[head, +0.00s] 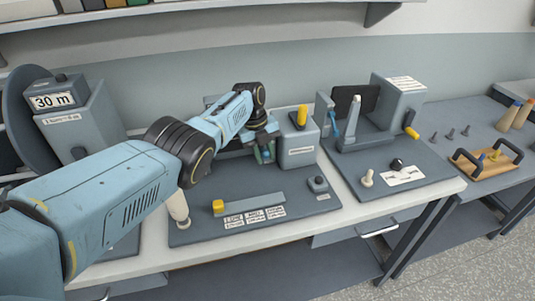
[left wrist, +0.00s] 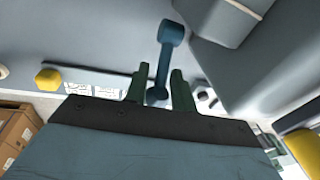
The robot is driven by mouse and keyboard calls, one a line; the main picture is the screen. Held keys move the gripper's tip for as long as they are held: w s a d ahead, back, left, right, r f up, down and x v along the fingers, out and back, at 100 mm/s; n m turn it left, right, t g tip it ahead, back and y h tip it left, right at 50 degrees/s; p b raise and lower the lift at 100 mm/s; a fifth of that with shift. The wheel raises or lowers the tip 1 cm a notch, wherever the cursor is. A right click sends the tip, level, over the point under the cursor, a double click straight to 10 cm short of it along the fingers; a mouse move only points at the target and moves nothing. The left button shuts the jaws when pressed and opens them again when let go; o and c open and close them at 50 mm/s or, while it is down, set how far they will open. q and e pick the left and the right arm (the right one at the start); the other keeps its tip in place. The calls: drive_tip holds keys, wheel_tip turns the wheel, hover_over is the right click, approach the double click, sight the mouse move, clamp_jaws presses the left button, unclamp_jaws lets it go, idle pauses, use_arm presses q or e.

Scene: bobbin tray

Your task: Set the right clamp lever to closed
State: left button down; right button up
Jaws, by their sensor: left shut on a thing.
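My left gripper (head: 264,153) reaches over the middle dark panel in the head view, beside a grey box with a yellow handle. In the left wrist view, a blue lever (left wrist: 164,55) with rounded ends stands between the green fingers (left wrist: 160,88), which are shut on it. The head view mostly hides this held lever behind the gripper. Another blue lever (head: 335,122) stands at the right-hand station, apart from my gripper. I cannot tell from the pictures which one is the right clamp lever. My right gripper is not in view.
The grey box (head: 302,150) stands close right of my gripper. A wooden tray (head: 487,160) with black handles lies far right.

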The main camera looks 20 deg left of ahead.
use_arm(q)
drive_tip(key=shift+s+d+f, duration=0.1)
drive_tip(key=shift+f, duration=0.05)
drive_tip(key=c, duration=1.2)
unclamp_jaws()
drive_tip(key=p+v, duration=0.1)
drive_tip(key=v, duration=1.2)
drive_tip(key=shift+r, duration=0.25)
